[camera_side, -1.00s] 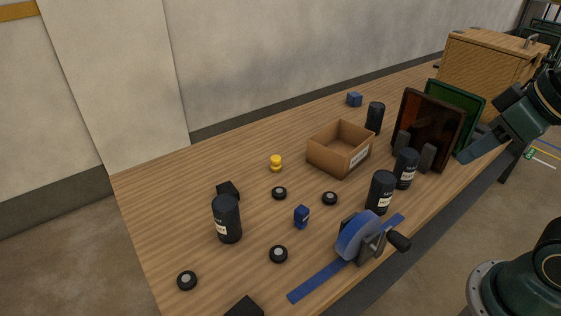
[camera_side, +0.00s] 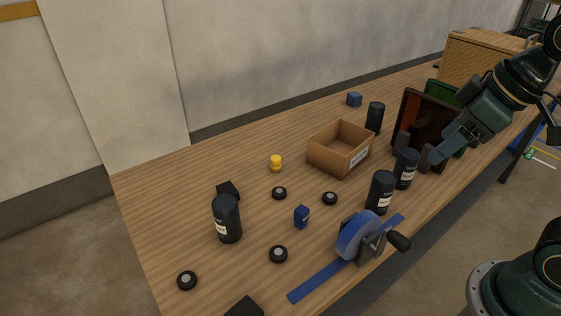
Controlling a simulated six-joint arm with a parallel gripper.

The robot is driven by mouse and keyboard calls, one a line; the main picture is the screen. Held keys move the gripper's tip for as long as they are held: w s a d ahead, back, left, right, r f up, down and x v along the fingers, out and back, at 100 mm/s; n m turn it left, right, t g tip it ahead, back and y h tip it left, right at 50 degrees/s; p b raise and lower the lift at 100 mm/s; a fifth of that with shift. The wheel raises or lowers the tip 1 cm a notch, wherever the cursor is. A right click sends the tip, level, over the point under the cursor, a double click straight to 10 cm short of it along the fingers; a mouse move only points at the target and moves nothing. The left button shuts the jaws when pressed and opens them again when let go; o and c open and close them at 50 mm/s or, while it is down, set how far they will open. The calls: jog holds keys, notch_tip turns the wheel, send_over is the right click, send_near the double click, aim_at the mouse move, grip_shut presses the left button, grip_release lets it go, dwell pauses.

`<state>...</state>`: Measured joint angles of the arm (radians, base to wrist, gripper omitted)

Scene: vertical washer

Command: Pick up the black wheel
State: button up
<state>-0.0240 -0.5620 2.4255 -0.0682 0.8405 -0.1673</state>
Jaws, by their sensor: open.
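Several small black wheels with grey hubs lie flat on the wooden table. One black wheel (camera_side: 187,280) is at the front left, another wheel (camera_side: 278,254) is near the front middle, a third wheel (camera_side: 279,193) is below the yellow piece, and a further wheel (camera_side: 330,198) is in front of the cardboard box. I cannot tell which one the task means. My gripper (camera_side: 436,157) is open at the right, above the table by the dark panels, far from all the wheels. No wheel appears in it.
An open cardboard box (camera_side: 340,150) stands mid-table. Dark bottles (camera_side: 381,192) stand near the right edge, and another bottle (camera_side: 227,218) stands at left. A blue crank device (camera_side: 361,236) is at the front. A small blue block (camera_side: 302,216) lies between wheels. The left table area is fairly clear.

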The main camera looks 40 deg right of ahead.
jog(key=w+a+f+n+g+y, duration=0.4)
jog(key=w+a+f+n, duration=1)
jog(key=w+f, duration=0.3)
jog(key=shift+w+a+f+g, duration=0.3)
jog(key=shift+w+a+f, duration=0.1)
jog(key=shift+f, duration=0.1)
jog(key=shift+f, duration=0.1)
send_over(279, 251)
jog(key=d, duration=0.3)
jog(key=shift+w+a+f, duration=0.1)
jog(key=shift+f, duration=1.85)
jog(key=shift+a+f, duration=0.1)
jog(key=shift+f, duration=1.85)
jog(key=shift+s+x, duration=0.15)
jog(key=shift+x, duration=0.65)
jog(key=shift+s+x, duration=0.1)
jog(key=shift+x, duration=1.7)
jog(key=shift+d, duration=0.1)
